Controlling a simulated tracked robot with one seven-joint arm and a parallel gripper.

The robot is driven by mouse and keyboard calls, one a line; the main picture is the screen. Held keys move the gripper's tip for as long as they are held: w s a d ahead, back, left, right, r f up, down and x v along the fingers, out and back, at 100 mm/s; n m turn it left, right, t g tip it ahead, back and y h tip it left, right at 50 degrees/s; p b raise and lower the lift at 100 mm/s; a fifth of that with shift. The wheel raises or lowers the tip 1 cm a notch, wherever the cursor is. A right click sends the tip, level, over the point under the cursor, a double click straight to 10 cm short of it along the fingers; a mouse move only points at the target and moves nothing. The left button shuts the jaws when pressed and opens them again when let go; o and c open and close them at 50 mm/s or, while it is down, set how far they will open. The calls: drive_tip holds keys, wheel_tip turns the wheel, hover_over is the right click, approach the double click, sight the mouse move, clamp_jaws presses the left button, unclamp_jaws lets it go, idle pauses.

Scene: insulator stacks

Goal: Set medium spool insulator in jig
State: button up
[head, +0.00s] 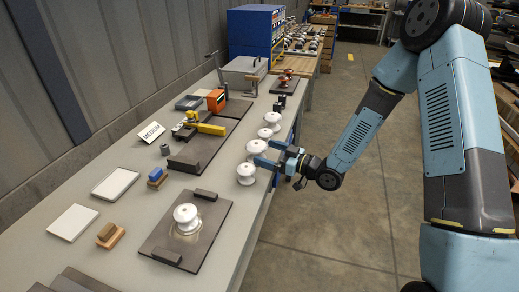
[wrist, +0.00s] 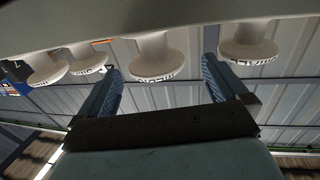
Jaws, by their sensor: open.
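Several white spool insulators stand in a row along the table's right edge. My gripper (head: 266,153) is open and empty, its fingers pointing at the second-nearest spool (head: 256,147). In the wrist view, which looks upside down, that spool (wrist: 152,62) lies between my gripper's two blue fingers (wrist: 161,70), apart from both. Its base label seems to read MEDIUM, though it is small. The nearest spool (head: 246,174) is just outside one finger and also shows at right in the wrist view (wrist: 248,45). A dark jig plate (head: 208,238) in front holds another white spool (head: 187,216).
A MEDIUM sign (head: 150,132) stands by a dark plate (head: 190,155) with a yellow clamp (head: 207,128). White tiles (head: 115,184), a blue-topped block (head: 157,175) and a brown block (head: 110,234) lie at left. A grey box (head: 243,75) stands farther back. The aisle floor is clear.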

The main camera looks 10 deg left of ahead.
drive_tip(key=v, duration=0.8)
